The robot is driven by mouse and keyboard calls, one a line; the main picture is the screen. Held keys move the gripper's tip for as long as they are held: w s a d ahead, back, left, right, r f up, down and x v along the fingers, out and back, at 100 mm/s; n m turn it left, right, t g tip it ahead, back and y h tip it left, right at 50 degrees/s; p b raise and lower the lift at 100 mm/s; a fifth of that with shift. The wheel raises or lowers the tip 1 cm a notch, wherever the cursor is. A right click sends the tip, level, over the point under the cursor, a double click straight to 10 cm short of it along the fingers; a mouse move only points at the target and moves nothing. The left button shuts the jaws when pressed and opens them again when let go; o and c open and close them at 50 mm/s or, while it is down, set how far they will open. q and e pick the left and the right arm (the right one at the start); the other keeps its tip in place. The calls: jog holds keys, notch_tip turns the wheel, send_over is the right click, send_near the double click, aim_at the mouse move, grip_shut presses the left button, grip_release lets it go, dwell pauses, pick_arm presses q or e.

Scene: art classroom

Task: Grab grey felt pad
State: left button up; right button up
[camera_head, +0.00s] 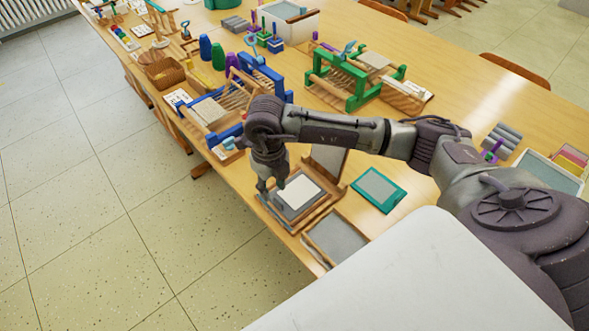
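A dark grey pad (284,208) with a cream sheet (300,191) on its middle lies in a wooden tray near the table's front edge. A plain grey pad (336,238) lies in a second wooden tray just to the right and nearer. I cannot tell which of these is the felt one. My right gripper (271,186) points down over the left edge of the first tray. Its fingers look apart, with nothing visible between them; whether they touch the pad is unclear. My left gripper is out of view.
A teal-framed grey panel (378,188) lies right of the trays. A blue loom (225,105) and a green loom (350,80) stand behind my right arm. Purple, green and blue yarn cones (218,57) and a basket (163,72) stand farther left. Open floor lies beyond the front edge.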

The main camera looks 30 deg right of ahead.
aim_at(276, 199)
jog(key=f, duration=0.3)
jog(key=f+p, duration=0.1)
jog(key=shift+s+d+f, duration=0.2)
jog(key=shift+s, duration=0.2)
jog(key=shift+f, duration=0.3)
grip_shut()
